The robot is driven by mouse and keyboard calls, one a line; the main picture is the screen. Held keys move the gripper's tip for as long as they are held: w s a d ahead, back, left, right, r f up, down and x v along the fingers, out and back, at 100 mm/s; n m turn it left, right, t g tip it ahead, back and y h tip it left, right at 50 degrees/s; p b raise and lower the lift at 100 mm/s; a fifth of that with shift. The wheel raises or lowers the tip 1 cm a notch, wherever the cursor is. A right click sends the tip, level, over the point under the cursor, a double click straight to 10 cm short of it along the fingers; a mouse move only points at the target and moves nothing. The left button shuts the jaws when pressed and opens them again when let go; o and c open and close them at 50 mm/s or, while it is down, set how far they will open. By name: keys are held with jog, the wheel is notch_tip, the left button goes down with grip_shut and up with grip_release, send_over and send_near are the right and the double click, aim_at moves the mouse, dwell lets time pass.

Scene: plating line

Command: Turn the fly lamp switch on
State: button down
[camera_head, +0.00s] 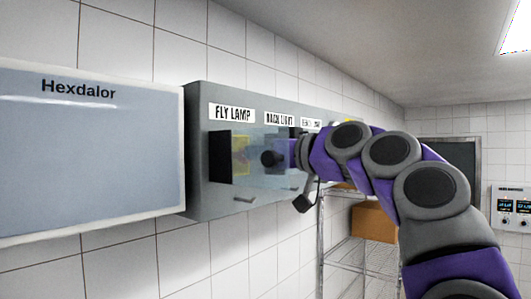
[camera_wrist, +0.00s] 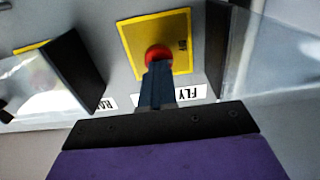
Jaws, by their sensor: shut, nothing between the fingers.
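The fly lamp switch is a red button (camera_wrist: 158,52) on a yellow plate (camera_wrist: 128,34), plain in the wrist view. In the head view its yellow plate (camera_head: 240,155) sits below the FLY LAMP label (camera_head: 232,114), partly behind clear plastic. My gripper (camera_wrist: 157,68) is shut and empty, its fingertips at the red button's near edge. Whether they touch it or press it I cannot tell. In the head view my gripper (camera_head: 268,158) points left, just right of the yellow plate. The button is hidden there.
Black blocks (camera_wrist: 216,45) (camera_wrist: 72,70) and clear panels (camera_wrist: 275,62) flank the switch. A blue-grey Hexdalor panel (camera_head: 90,160) hangs left; a wire rack (camera_head: 355,255) stands right.

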jog(key=c, duration=1.8)
grip_release()
jog(key=shift+w+a+f, duration=0.1)
jog(key=shift+a+f, duration=0.15)
jog(key=shift+a, duration=0.05)
